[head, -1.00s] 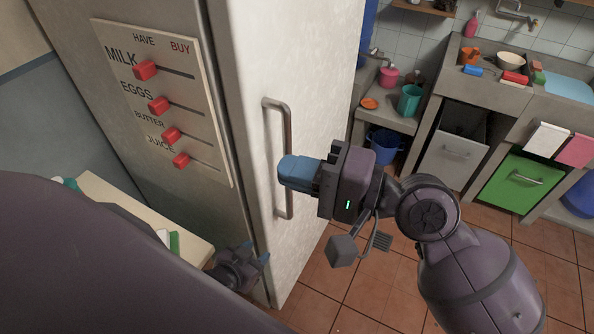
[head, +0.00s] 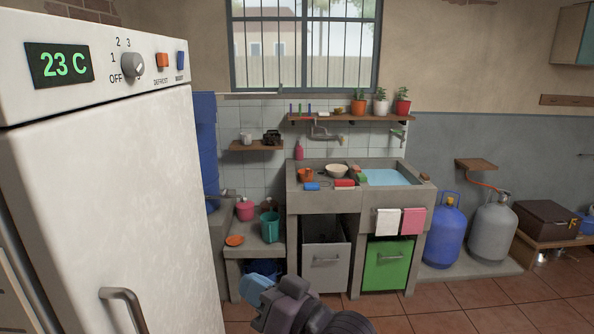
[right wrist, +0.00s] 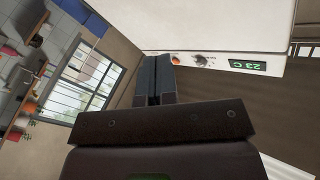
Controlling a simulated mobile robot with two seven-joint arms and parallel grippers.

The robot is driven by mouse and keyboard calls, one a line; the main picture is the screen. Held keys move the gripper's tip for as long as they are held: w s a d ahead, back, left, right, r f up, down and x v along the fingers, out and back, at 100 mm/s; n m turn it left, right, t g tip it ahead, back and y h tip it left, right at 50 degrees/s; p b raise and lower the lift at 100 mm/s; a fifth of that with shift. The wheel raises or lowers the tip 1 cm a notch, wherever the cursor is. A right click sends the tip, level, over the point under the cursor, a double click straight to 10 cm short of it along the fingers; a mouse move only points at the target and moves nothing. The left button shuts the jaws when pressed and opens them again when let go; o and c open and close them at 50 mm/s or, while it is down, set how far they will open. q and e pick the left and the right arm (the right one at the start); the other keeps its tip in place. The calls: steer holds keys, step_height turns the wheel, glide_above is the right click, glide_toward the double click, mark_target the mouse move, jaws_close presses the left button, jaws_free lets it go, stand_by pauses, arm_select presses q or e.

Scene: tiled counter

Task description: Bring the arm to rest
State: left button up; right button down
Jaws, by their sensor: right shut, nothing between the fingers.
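My right gripper (head: 256,287) shows at the bottom middle of the head view, to the right of the fridge and its handle (head: 126,309). Its blue fingers are together and hold nothing. In the right wrist view the shut fingers (right wrist: 153,80) point toward the white fridge (right wrist: 215,25), apart from it as far as I can tell. Most of my right arm is cut off by the lower edge of the head view. My left gripper is not in view.
The white fridge (head: 110,180) stands close on the left, its display reading 23 C. A concrete sink counter (head: 300,205) stands behind, with a green door (head: 387,265) below. Gas cylinders (head: 443,235) stand to the right. The tiled floor (head: 480,308) at the right front is clear.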

steer(key=w+d+f+m+t+h, duration=0.2)
steer(key=d+f+t+h, duration=0.3)
steer(key=d+f+h, duration=0.9)
steer(key=s+d+f+m+g+h, duration=0.2)
steer(key=s+d+f+m+g, duration=0.1)
steer(key=s+d+f, duration=1.5)
steer(key=d+f, duration=0.1)
steer(key=d, duration=0.1)
steer(key=shift+s+d+f+g, duration=0.2)
steer(key=shift+d+g, duration=0.1)
steer(key=shift+g, duration=0.1)
steer(key=c, duration=1.8)
jaws_free()
steer(key=shift+c, duration=0.2)
